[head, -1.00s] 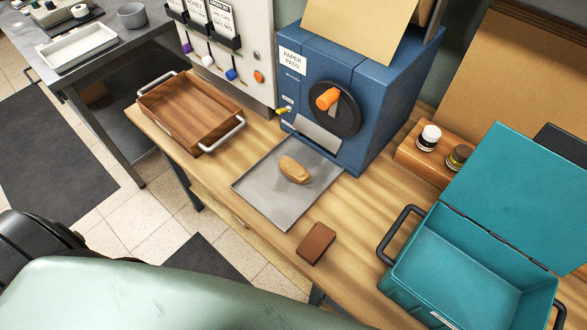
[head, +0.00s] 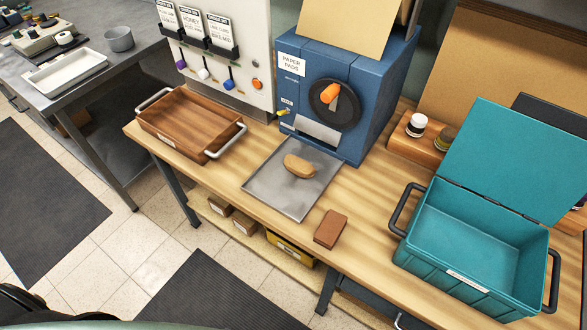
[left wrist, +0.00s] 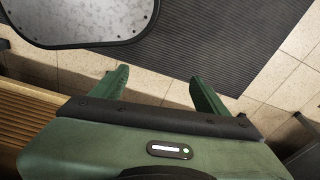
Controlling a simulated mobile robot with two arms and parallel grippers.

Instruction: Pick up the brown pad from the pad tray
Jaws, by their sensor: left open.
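The pad tray (head: 270,190) is a flat grey metal tray on the wooden bench, below the blue paper-pad dispenser (head: 345,85). A light brown rounded pad (head: 299,165) lies on it, near its middle. My left gripper (left wrist: 158,90) shows only in the left wrist view. Its two green fingers are apart with nothing between them, above the floor and a dark mat. In the head view neither gripper shows, so both pad and tray are clear of them.
A reddish-brown block (head: 330,228) lies on the bench just right of the tray. An open teal crate (head: 470,265) stands at the right. A wooden handled tray (head: 188,122) stands at the left. Jars stand on a wooden block (head: 402,145). Dark mats (head: 215,295) cover part of the floor.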

